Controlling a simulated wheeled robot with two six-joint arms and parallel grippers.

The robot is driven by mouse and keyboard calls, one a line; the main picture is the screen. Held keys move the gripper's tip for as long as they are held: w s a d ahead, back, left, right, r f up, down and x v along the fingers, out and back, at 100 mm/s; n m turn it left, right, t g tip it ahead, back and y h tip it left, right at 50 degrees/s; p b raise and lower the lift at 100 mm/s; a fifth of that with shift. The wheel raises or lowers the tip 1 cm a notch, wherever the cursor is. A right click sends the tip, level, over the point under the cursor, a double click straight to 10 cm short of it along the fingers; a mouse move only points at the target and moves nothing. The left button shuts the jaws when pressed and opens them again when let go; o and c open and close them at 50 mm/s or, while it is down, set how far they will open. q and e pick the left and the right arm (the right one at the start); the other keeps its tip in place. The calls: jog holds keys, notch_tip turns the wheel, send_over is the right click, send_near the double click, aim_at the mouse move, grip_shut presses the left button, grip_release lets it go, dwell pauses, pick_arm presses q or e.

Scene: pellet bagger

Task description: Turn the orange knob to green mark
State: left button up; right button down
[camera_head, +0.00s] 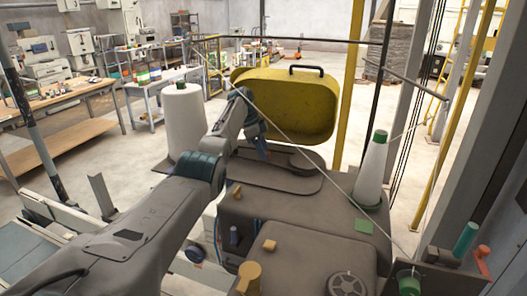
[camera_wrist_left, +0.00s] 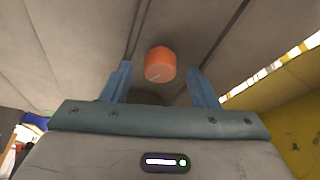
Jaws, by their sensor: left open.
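The orange knob (camera_wrist_left: 160,64) shows in the left wrist view as a short cylinder with a pale line on its face, on a grey-brown surface. My left gripper (camera_wrist_left: 159,72) is open. Its two blue fingers stand on either side of the knob in the picture, with gaps at both sides; I cannot tell the remaining depth. In the head view my left gripper (camera_head: 262,149) is beside the yellow cover, and the knob there is hidden. No green mark shows near the knob. My right gripper is not in view.
The yellow cover (camera_head: 292,103) with a black handle stands behind my gripper. A white spool (camera_head: 183,122) is to its left and a white cone (camera_head: 373,170) to its right.

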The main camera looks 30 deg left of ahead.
pick_arm(q)
jog(key=b+v, duration=0.3)
jog(key=v, duration=0.7)
jog(key=shift+b, duration=0.3)
jog(key=shift+s+a, duration=0.1)
jog(key=shift+a, duration=0.05)
